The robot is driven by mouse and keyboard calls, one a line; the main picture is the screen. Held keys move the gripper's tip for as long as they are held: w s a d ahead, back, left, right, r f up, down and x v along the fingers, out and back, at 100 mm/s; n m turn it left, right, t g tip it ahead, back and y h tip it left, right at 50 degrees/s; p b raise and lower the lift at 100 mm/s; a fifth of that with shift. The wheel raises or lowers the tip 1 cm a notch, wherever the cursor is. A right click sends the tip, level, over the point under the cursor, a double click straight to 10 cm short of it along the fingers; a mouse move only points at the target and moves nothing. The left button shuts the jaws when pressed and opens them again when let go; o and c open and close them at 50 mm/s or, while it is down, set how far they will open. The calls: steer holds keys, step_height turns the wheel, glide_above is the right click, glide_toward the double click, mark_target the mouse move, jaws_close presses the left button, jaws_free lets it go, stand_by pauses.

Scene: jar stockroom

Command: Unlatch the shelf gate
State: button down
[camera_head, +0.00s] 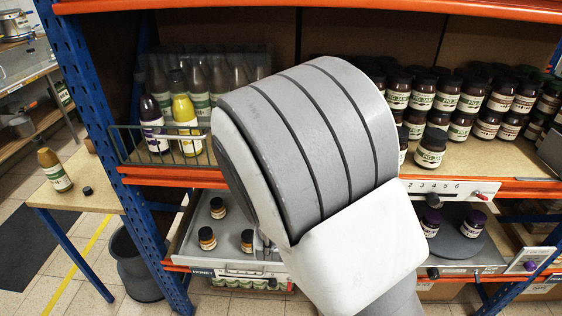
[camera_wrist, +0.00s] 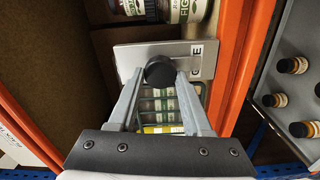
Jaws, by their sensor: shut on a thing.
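A low wire gate (camera_head: 128,147) stands along the front edge of the middle shelf in the head view, before several bottles. Its right end is hidden behind my arm. In the wrist view my gripper (camera_wrist: 161,75) is shut on a round black knob (camera_wrist: 160,70). The knob sits in front of a grey plate (camera_wrist: 130,60) with a partly readable label. Whether this knob is the gate's latch is not clear. Behind the fingers, bottles with green labels and a yellow one (camera_wrist: 160,129) show. My gripper is hidden by my arm in the head view.
Dark jars (camera_head: 432,148) crowd the right of the shelf, and jars (camera_wrist: 135,8) stand close beyond the plate. An orange beam (camera_wrist: 234,70) runs beside my gripper. A pulled-out grey tray (camera_head: 190,240) below holds several small jars. A blue post (camera_head: 100,110) stands left.

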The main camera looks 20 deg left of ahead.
steer(key=shift+c, duration=1.7)
jaws_free()
steer(key=p+v, duration=0.3)
steer(key=v, duration=0.9)
steer(key=shift+a+r, duration=0.15)
steer(key=shift+r, duration=0.05)
steer(key=shift+p+v, duration=2.7)
steer(key=shift+p, duration=0.85)
steer(key=shift+f, duration=0.2)
